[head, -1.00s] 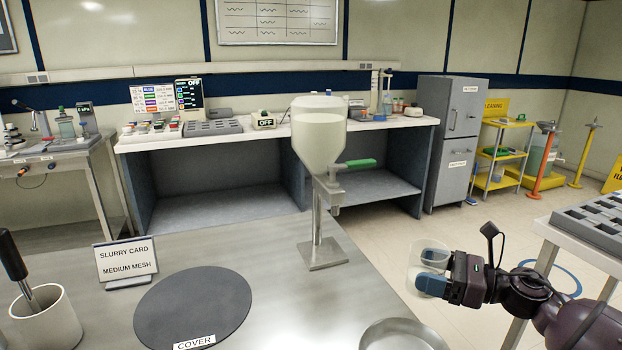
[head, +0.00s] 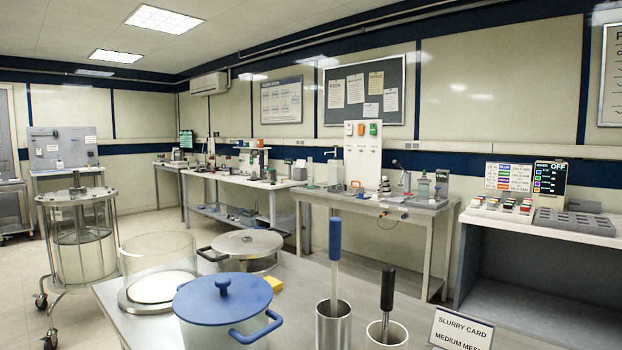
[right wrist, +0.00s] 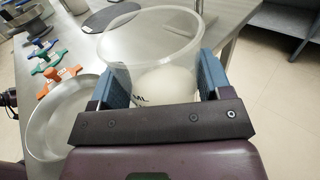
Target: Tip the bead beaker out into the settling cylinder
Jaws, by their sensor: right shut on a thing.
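In the right wrist view my right gripper (right wrist: 163,82) is shut on a clear beaker (right wrist: 150,40), one blue finger pad on each side. The beaker is marked "ML" and has white material low inside; single beads cannot be made out. The head view shows neither this beaker nor either gripper. In the head view a wide clear cylinder (head: 158,252) with a white layer at its bottom stands on the steel table. A larger clear-walled vessel (head: 78,215) in a wheeled frame stands on the floor at the left. No label tells which is the settling cylinder.
A blue lidded pot (head: 225,305), a steel lidded pan (head: 245,245), a metal cup (head: 333,325) and a white cup (head: 387,335) crowd the table (head: 295,280). In the wrist view a round metal pan (right wrist: 45,115) and green and orange handles (right wrist: 55,75) lie left of the beaker.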

